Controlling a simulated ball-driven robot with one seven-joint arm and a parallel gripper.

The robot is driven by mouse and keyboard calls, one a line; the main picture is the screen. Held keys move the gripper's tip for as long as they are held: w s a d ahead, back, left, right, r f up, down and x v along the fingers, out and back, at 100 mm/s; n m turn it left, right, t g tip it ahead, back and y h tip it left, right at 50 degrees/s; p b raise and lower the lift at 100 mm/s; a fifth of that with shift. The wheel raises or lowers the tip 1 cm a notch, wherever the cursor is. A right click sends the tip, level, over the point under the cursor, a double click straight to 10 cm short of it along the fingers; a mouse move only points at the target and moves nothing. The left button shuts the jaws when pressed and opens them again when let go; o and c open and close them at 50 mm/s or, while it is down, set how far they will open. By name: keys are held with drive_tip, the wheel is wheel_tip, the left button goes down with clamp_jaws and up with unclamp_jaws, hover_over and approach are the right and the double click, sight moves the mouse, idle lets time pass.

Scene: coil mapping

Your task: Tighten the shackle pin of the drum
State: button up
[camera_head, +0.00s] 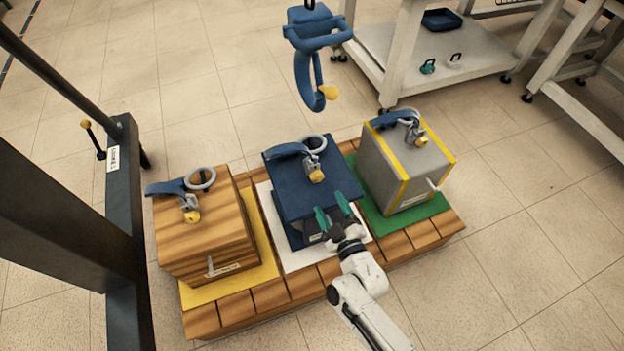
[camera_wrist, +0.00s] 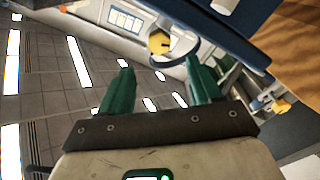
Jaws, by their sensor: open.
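The middle load is a dark blue block (camera_head: 300,185), likely the drum, though its shape does not settle this. On its top stand a blue hook-like piece (camera_head: 286,151), a grey ring (camera_head: 314,144) and a shackle pin with a yellow head (camera_head: 316,176). My gripper (camera_head: 332,208) is open, with green fingers apart, over the block's near side, in front of the pin. In the wrist view, nothing is between the fingers (camera_wrist: 158,66); a yellow pin head (camera_wrist: 159,42) and a ring (camera_wrist: 184,52) appear beyond the fingertips.
A wooden crate (camera_head: 205,240) stands left and a grey yellow-edged box (camera_head: 400,165) right, each with similar fittings. All rest on a wooden pallet (camera_head: 250,308). A blue crane hook (camera_head: 306,75) hangs behind. A dark gantry post (camera_head: 120,200) rises at left. Floor is clear at right.

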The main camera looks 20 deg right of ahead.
sight(317, 179)
drive_tip(key=w+b, duration=0.3)
drive_tip(key=w, duration=0.7)
drive_tip(key=shift+w, duration=0.2)
drive_tip(key=shift+c, duration=0.3)
drive_tip(key=shift+r, duration=0.1)
drive_tip(key=c, duration=1)
